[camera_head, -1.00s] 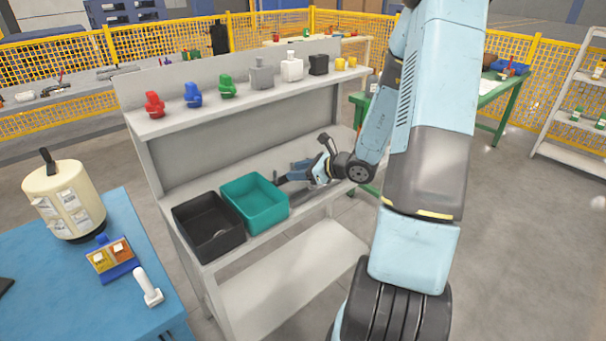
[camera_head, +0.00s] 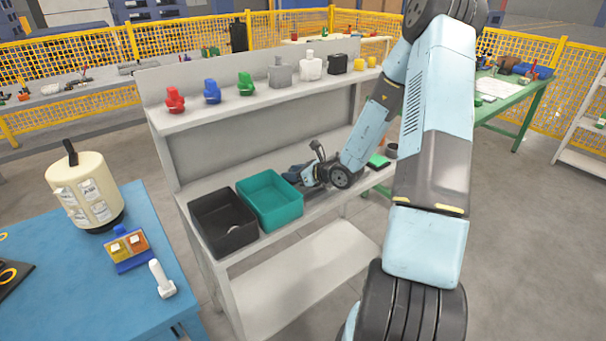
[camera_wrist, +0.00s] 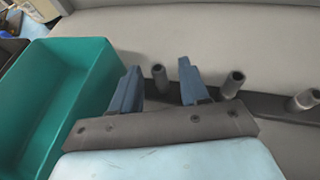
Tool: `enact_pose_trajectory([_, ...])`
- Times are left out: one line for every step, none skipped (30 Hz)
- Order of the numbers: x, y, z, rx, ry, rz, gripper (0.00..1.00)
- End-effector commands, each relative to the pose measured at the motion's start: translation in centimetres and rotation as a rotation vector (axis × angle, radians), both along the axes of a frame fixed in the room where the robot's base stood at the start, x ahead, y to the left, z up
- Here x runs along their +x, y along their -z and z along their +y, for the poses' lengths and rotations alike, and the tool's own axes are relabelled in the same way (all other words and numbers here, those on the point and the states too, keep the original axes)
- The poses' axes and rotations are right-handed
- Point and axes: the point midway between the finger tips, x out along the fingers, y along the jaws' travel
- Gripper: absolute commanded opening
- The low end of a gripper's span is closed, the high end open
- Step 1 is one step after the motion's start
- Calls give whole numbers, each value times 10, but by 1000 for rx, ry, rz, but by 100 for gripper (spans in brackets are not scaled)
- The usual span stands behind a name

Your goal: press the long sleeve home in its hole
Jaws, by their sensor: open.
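In the wrist view, three grey sleeve-like cylinders show near a dark bar: one between the fingers (camera_wrist: 160,78), one to the right (camera_wrist: 232,83) and one at the far right (camera_wrist: 303,100). They look upright; I cannot tell which is the long sleeve or how deep any sits. The dark bar (camera_wrist: 270,108) runs partly behind my gripper, and no hole shows clearly. My gripper (camera_wrist: 158,84) is open, with its blue fingers apart either side of the first cylinder's image. I see no contact. In the head view my gripper (camera_head: 296,176) is low over the bench, beside the teal bin.
The teal bin (camera_head: 270,217) stands close left of my gripper, with a black bin (camera_head: 224,247) beyond it. The bench's upper shelf (camera_head: 230,105) carries coloured parts above. A black-and-green item (camera_head: 378,161) and a dark cylinder (camera_head: 391,150) lie right of my wrist.

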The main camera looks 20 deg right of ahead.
Motion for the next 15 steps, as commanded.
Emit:
enact_pose_trajectory([5,3,5,2,-1,2,45])
enact_pose_trajectory([8,4,6,2,0,1,45])
enact_pose_trajectory([11,6,8,2,0,1,45])
enact_pose_trajectory([13,7,10,1,-1,1,45])
enact_pose_trajectory([15,8,11,1,-1,1,45])
enact_pose_trajectory([17,9,13,1,-1,1,45])
enact_pose_trajectory([19,10,14,1,0,1,45])
enact_pose_trajectory([20,11,15,1,0,1,45])
enact_pose_trajectory([21,11,16,1,0,1,45])
enact_pose_trajectory([22,12,16,1,0,1,45])
enact_pose_trajectory([23,12,17,1,0,1,45])
enact_pose_trajectory([23,12,17,1,0,1,45])
enact_pose_trajectory([23,12,17,1,0,1,45])
enact_pose_trajectory([24,12,17,1,0,1,45])
enact_pose_trajectory([24,12,17,1,0,1,45])
